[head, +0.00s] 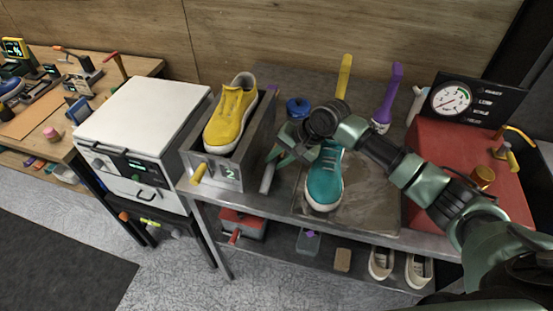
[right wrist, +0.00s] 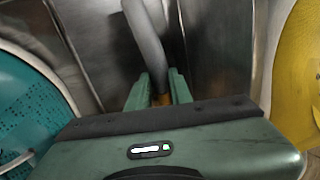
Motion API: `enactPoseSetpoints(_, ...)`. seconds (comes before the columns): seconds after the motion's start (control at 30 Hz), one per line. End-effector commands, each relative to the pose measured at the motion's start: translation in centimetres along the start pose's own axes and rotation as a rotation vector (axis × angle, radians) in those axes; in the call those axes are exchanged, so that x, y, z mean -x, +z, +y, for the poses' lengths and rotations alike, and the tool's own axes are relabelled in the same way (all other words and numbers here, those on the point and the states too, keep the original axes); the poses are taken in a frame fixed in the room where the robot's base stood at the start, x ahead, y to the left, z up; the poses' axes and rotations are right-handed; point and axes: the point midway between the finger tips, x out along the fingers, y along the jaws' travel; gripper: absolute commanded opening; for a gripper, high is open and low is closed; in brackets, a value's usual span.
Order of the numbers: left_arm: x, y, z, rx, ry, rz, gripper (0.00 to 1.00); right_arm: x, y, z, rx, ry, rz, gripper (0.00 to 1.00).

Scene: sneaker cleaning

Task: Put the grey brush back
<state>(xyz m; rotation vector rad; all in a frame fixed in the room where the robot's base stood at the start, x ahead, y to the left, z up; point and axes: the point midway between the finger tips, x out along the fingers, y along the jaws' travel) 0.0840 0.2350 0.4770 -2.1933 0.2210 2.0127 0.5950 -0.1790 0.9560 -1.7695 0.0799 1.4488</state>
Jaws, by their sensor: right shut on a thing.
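The grey brush (head: 267,178) is held by my right gripper (head: 281,157), between the numbered metal box and the teal sneaker. In the right wrist view, its grey handle (right wrist: 147,38) runs up from between the two green fingers (right wrist: 158,92), with an orange part at the fingers. The brush's far end is out of that view. The fingers are shut on it. A yellow brush (head: 344,76) and a purple brush (head: 388,97) stand upright at the back of the bench. My left gripper is not in view.
A yellow sneaker (head: 231,114) rests in the metal box (head: 222,172) at left. A teal sneaker (head: 324,178) stands on a grey mat (head: 365,205). A blue round container (head: 298,107) is behind my gripper. A red gauge machine (head: 440,147) stands at right.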

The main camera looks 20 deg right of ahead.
Motion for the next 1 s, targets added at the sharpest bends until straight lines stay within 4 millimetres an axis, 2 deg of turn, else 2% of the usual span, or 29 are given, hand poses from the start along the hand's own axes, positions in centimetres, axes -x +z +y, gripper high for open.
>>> enactPoseSetpoints(0.43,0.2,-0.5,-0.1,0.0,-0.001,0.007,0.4,-0.8,0.0,0.5,-0.001,-0.001,0.0,0.0)
enactPoseSetpoints(0.47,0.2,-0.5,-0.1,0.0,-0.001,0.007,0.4,-0.8,0.0,0.5,0.0,-0.001,0.0,0.29)
enactPoseSetpoints(0.5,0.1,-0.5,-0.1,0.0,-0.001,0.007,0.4,-0.8,0.0,0.5,0.0,-0.001,0.0,0.4)
enactPoseSetpoints(0.53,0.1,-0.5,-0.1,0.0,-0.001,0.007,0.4,-0.8,0.0,0.5,0.0,-0.001,0.0,0.42)
enactPoseSetpoints(0.87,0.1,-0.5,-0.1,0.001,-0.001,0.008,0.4,-0.6,0.0,0.4,0.001,-0.001,0.001,0.42)
enactPoseSetpoints(1.0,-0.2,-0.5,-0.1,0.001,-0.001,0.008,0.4,0.8,-0.1,0.4,0.001,-0.002,0.002,0.42)
